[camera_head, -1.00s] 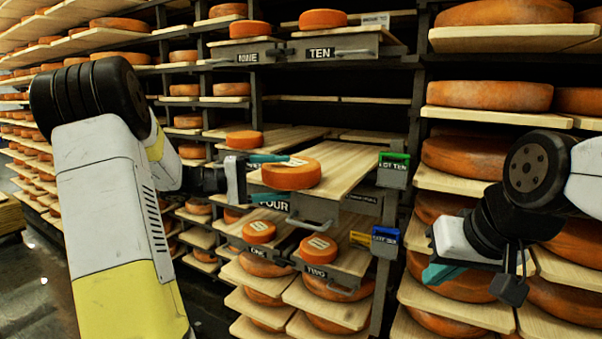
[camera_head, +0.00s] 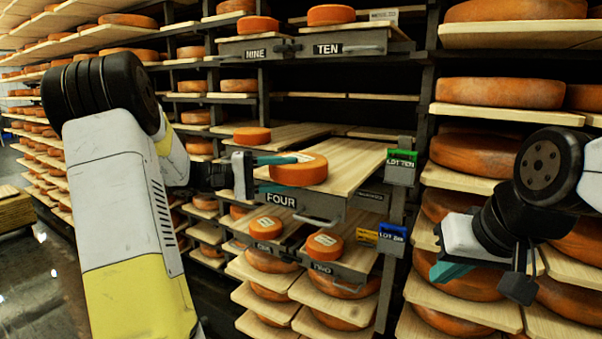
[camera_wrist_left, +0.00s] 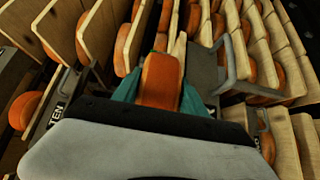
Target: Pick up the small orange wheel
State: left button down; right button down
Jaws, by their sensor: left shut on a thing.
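The small orange wheel (camera_head: 300,170) is at the front of the wooden board of the drawer marked FOUR (camera_head: 281,200). Whether its underside touches the board or is just clear of it, I cannot tell. My left gripper (camera_head: 285,172) reaches in from the left and is shut on the wheel, teal fingers on its two sides. In the left wrist view the wheel (camera_wrist_left: 160,80) sits between the teal fingers. My right gripper (camera_head: 475,280) hangs at the right, away from the wheel; its jaw opening is unclear.
Below, two wheels with labels (camera_head: 325,244) sit on lower drawers. Drawers NINE and TEN (camera_head: 328,50) with wheels are above. A green tag LOT TEN (camera_head: 402,164) and a blue tag (camera_head: 391,240) are right of the boards. Shelves of large wheels (camera_head: 500,92) fill the right.

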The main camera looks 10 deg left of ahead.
pick_arm(q)
jog(key=shift+r, duration=1.65)
jog(key=shift+s+r, duration=0.2)
jog(key=shift+r, duration=0.05)
jog(key=s+r, duration=0.1)
jog(key=s, duration=1.4)
jog(key=shift+s+a+r, duration=0.15)
jog(key=shift+s+a, duration=0.1)
jog(key=shift+s, duration=0.05)
jog(key=shift+r, duration=0.1)
jog(key=shift+r, duration=1.4)
